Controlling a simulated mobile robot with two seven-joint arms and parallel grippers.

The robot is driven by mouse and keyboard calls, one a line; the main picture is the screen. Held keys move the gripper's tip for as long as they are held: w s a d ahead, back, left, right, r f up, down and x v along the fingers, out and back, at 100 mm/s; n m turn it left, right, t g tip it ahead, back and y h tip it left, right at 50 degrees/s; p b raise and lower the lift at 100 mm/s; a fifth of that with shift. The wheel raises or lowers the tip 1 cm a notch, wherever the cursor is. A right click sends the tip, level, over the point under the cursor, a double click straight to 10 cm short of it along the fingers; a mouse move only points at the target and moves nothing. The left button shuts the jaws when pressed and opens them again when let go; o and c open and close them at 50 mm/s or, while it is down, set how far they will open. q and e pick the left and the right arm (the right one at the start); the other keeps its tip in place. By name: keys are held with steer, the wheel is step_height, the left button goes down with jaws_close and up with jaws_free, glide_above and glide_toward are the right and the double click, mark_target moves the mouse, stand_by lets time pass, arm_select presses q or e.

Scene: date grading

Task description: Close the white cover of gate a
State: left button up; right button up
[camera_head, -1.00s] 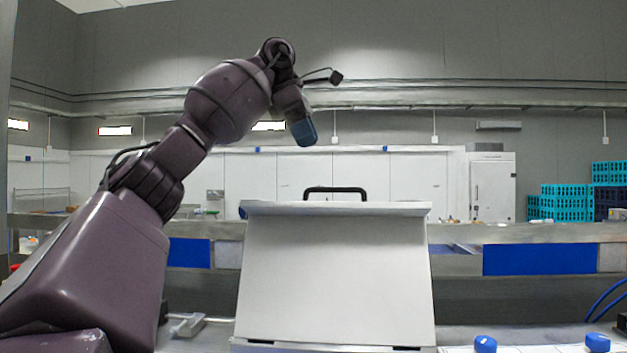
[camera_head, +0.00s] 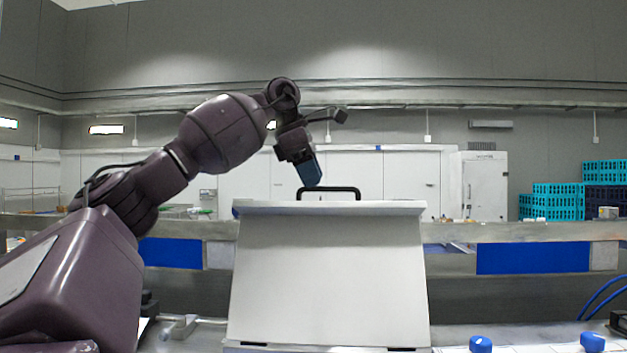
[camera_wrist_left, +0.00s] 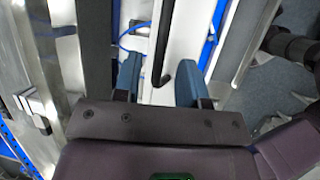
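The white cover (camera_head: 328,280) stands raised in the middle of the head view, its broad face towards me. A black bar handle (camera_head: 330,190) rises from its top edge. My left gripper (camera_head: 312,182) points down just above the handle's left part. In the left wrist view its two blue fingers (camera_wrist_left: 160,82) are apart, and the black handle (camera_wrist_left: 162,45) shows in line with the gap between them. I see no grip on the handle. Whether the fingertips reach around it cannot be told. My right gripper is not in view.
A metal rail with blue panels (camera_head: 533,257) runs behind the cover. Two blue knobs (camera_head: 480,344) (camera_head: 592,342) are at the lower right. Turquoise crates (camera_head: 556,203) are stacked far back right. The air above the cover's right half is clear.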

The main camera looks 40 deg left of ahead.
arm_select(q)
steer(key=shift+w+d+f, duration=0.1)
steer(key=shift+w+f, duration=0.1)
steer(key=shift+f, duration=0.4)
steer(key=shift+c, duration=0.5)
jaws_close()
